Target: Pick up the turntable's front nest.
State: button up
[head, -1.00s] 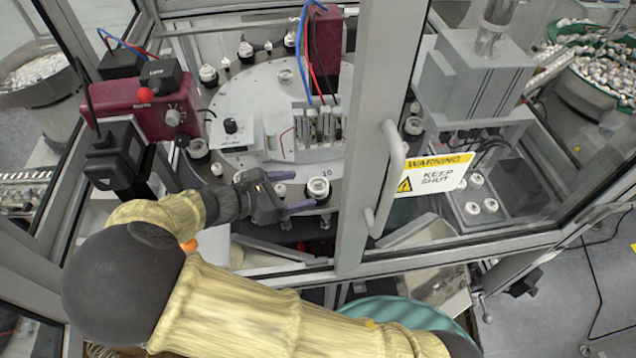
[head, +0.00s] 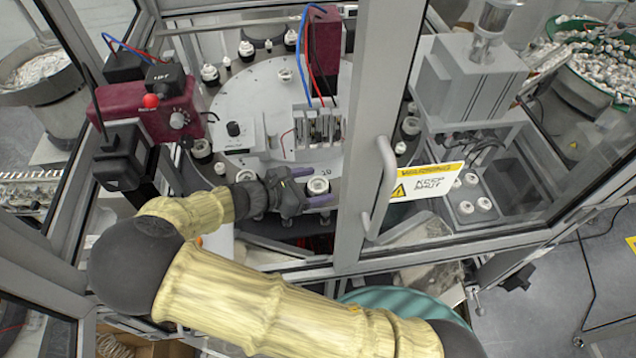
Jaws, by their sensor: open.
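The turntable (head: 258,92) is a large light-grey disc inside the cell, with nests around its edge. Its front nest (head: 318,185) is a dark holder with a white ring-shaped part in it, at the disc's near edge. My gripper (head: 315,186) is open, reaching in from the left. One purple-grey finger lies on the far side of the front nest and the other on the near side, so the nest is between the fingertips. I cannot tell whether either finger touches it.
A metal door post with a handle (head: 380,188) and a warning sign (head: 428,182) stand close right of the nest. A maroon control box (head: 160,112) is to the left. A metal fixture with cables (head: 318,130) rises behind the nest. Other nests sit along the rim.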

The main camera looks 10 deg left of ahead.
aim_at(318, 189)
dwell(0.4)
jog(key=c, duration=1.1)
jog(key=shift+o, duration=0.2)
jog(key=shift+r, duration=0.15)
jog(key=shift+a+r+b, duration=0.1)
jog(key=shift+r+b, duration=0.75)
jog(key=shift+b, duration=0.05)
jog(key=shift+d+r+b, duration=0.6)
jog(key=shift+d+b, duration=0.05)
jog(key=d+b, duration=0.6)
jog(key=d, duration=1)
jog(key=shift+d+r, duration=0.15)
jog(key=shift+d, duration=0.25)
